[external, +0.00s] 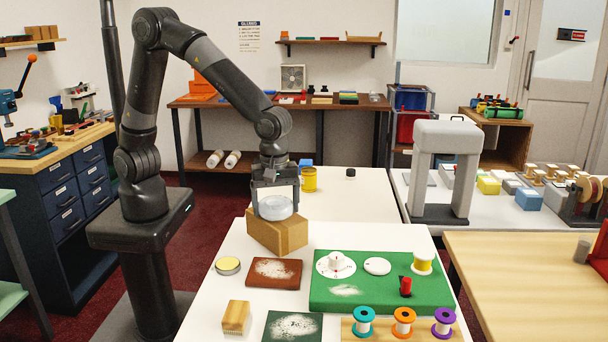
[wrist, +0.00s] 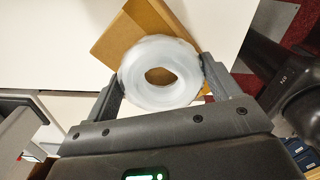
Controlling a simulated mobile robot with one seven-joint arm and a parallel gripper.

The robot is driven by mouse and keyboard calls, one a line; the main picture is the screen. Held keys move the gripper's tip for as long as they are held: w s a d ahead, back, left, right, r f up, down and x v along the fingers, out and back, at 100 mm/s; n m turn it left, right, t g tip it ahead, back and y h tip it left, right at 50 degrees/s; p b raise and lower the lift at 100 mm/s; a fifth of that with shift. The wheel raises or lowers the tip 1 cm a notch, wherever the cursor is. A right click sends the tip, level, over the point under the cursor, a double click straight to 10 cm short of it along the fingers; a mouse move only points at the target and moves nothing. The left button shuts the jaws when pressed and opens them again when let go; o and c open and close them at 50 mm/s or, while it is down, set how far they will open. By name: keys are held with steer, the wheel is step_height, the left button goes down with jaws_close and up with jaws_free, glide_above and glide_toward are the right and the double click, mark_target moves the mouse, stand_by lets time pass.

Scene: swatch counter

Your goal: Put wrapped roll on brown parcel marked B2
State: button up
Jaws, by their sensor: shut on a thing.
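The wrapped roll (external: 275,210) is a pale, whitish ring. My gripper (external: 275,200) is shut on it, one finger on each side, and the ring lies about flat. In the wrist view the roll (wrist: 160,98) sits between the fingertips (wrist: 162,76), with brown showing through its hole. A brown parcel (external: 280,238), a cardboard box on the white counter, is directly below the roll in the external view. In the wrist view the parcel (wrist: 120,37) shows beyond the roll, partly hidden by it. I cannot tell whether the roll touches the parcel top. No B2 mark is readable.
A green mat (external: 325,301) with a white dial, a disc and a yellow spool lies to the right. A brown-red swatch (external: 262,274) and a round tin (external: 228,266) lie in front of the parcel. A yellow spool (external: 309,180) stands behind.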

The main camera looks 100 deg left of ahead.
mark_target(276, 202)
steer(key=o, duration=0.9)
steer(key=shift+f, duration=0.1)
step_height(276, 202, up, 12)
steer(key=s+a+r+m+t, duration=0.3)
steer(key=s+a+r+m, duration=0.3)
steer(key=s+a+m, duration=0.5)
steer(key=shift+s+a+f+m+t, duration=0.4)
steer(key=shift+s+a+m, duration=0.55)
steer(key=shift+s+m, duration=0.9)
steer(key=shift+s+a+f+m+t, duration=0.15)
steer(key=shift+s+a+m+t, duration=0.3)
steer(key=shift+s+a+m, duration=0.9)
steer(key=shift+s+a+f+m+t, duration=0.3)
steer(key=shift+s+a+m+t, duration=0.2)
steer(key=shift+s+m, duration=1.75)
steer(key=shift+s+n, duration=0.2)
steer(key=shift+n, duration=0.05)
